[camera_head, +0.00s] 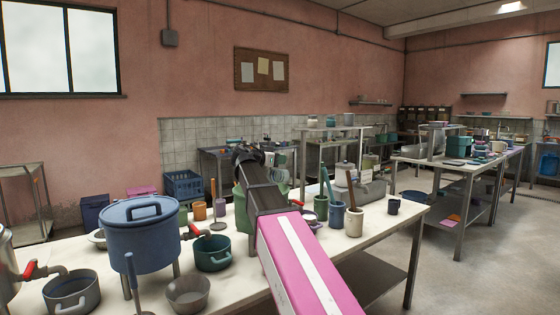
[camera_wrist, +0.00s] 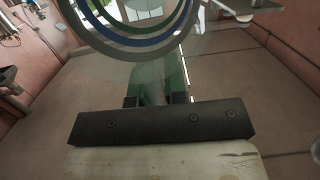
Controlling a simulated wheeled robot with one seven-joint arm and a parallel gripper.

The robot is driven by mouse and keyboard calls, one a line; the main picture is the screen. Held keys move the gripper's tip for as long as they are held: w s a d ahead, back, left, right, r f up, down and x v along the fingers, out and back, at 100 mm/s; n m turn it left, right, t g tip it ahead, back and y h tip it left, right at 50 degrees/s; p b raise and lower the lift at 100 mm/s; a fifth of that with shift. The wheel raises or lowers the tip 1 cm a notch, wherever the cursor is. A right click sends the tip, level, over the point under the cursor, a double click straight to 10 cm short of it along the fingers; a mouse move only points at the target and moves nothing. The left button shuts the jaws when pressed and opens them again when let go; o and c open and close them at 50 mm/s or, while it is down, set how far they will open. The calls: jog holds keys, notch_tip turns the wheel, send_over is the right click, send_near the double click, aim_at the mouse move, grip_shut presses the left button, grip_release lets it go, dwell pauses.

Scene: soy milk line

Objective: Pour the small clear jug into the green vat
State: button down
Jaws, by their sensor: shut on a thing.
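The green vat (camera_head: 240,203) stands on the pale worktable in the head view, largely hidden behind my arm. My gripper (camera_head: 262,158) is raised above the vat, at the far end of my pink and black arm. In the wrist view my gripper (camera_wrist: 155,99) is shut on a see-through, greenish thing, which appears to be the small clear jug (camera_wrist: 153,75). The jug's rim and contents cannot be made out, and I cannot tell how far it is tilted.
A blue lidded pot (camera_head: 140,240) stands left of my arm, with a teal pot (camera_head: 212,254) and a grey bowl (camera_head: 188,294) near it. Blue (camera_head: 336,217) and beige (camera_head: 354,222) cups with upright handles stand to the right. Large banded rings (camera_wrist: 135,35) cross the wrist view's top.

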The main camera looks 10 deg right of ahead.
jog(key=shift+s+a+r+t+h, duration=0.15)
jog(key=shift+s+a+t+h, duration=0.2)
jog(key=shift+a+h, duration=0.4)
jog(key=shift+s+a+r+t+h, duration=0.1)
jog(key=shift+s+a+t+h, duration=0.25)
jog(key=shift+a+h, duration=0.4)
jog(key=shift+s+a+t+h, duration=0.2)
jog(key=shift+a+t+h, duration=0.1)
jog(key=shift+a+h, duration=0.35)
jog(key=shift+d, duration=0.1)
dwell(1.2)
